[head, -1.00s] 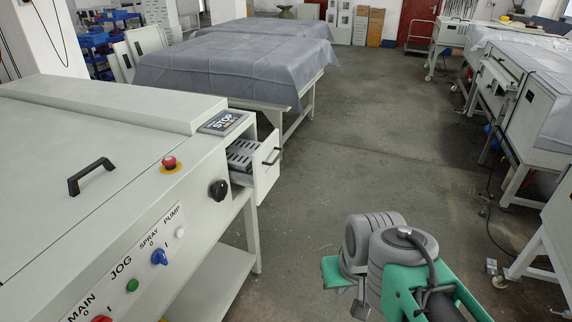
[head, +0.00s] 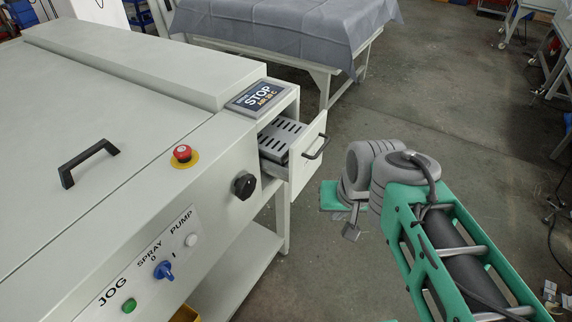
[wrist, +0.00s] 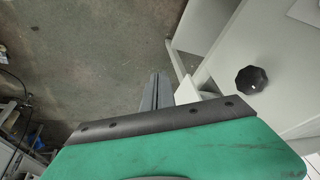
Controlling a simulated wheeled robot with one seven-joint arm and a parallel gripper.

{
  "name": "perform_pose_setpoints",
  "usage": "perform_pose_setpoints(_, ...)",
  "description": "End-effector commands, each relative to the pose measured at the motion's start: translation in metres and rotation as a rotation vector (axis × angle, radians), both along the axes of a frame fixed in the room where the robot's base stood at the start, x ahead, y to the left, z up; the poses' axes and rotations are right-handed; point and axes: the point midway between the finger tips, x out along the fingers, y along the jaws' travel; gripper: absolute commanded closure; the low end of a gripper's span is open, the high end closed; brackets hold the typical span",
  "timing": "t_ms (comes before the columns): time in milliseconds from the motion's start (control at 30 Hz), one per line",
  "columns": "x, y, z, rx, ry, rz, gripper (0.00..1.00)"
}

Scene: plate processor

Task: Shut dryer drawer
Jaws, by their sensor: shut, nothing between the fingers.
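The dryer drawer (head: 308,162) sticks out of the right end of the pale grey machine (head: 215,150), open. It has a white front with a dark bar handle (head: 316,147) and a slotted grey tray (head: 283,140) inside. My gripper (wrist: 157,78) is shut and empty, its fingers pointing away from the wrist camera. In the head view my wrist hangs to the right of the drawer front, apart from the handle. In the wrist view a white edge beside the fingers may be the drawer, but most of it is hidden behind my green wrist plate.
The machine carries a STOP sign (head: 257,98), a red emergency button (head: 183,154) and a black knob (head: 243,186), which also shows in the wrist view (wrist: 252,80). A cloth-covered table (head: 285,30) stands behind.

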Motion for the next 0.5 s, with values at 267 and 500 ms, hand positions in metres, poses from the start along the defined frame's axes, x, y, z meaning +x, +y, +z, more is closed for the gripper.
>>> perform_pose_setpoints(267, 0.112, -0.007, -0.014, 0.313, -0.211, -0.343, 1.0)
perform_pose_setpoints(500, 0.134, 0.002, -0.029, 0.336, -0.214, -0.354, 1.0)
